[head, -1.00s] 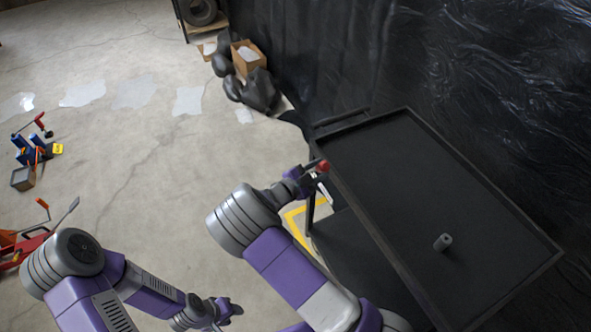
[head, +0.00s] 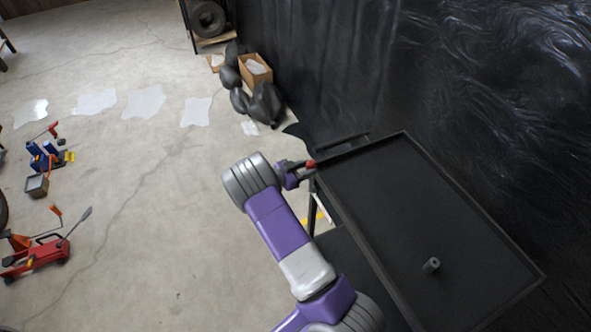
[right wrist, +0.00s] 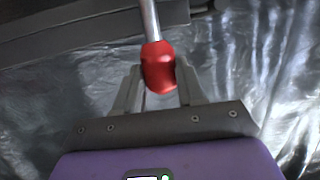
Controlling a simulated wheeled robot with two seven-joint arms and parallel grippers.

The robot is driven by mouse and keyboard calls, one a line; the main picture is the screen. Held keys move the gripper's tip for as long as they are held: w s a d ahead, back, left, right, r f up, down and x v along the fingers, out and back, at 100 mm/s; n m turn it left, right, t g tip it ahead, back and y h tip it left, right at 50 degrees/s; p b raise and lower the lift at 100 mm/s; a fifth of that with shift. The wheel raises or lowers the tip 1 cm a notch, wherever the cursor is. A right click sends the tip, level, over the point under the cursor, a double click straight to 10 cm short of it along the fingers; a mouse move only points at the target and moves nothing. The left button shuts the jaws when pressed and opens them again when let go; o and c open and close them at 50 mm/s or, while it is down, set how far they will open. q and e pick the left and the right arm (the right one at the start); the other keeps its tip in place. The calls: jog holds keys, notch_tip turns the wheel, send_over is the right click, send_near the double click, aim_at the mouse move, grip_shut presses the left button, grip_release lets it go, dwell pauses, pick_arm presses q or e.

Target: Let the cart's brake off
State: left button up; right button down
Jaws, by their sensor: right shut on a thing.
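The black cart (head: 440,185) stands at the right in the head view, beside the dark wall sheeting. A red knob (head: 311,164) shows at its far left corner. In the right wrist view the red knob (right wrist: 158,62) sits on the end of a metal rod (right wrist: 150,20), which I take as the brake lever. My right gripper (head: 304,167) is shut on the knob, with one finger on each side of it. The rod's lower end is hidden. My left gripper is out of view.
A small grey cylinder (head: 431,265) stands on the cart's top. A red floor jack (head: 38,255) and blue tools (head: 42,157) are at the left. A cardboard box (head: 256,68) and black bags (head: 264,103) lie beyond the cart. Middle floor is clear.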

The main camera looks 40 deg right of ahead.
jog(key=shift+w, duration=0.1)
dwell(0.3)
jog(key=c, duration=0.7)
grip_release()
jog(key=shift+o, duration=0.2)
jog(key=s+v, duration=0.1)
jog(key=v, duration=0.6)
jog(key=shift+w+a, duration=0.3)
jog(key=shift+w, duration=0.25)
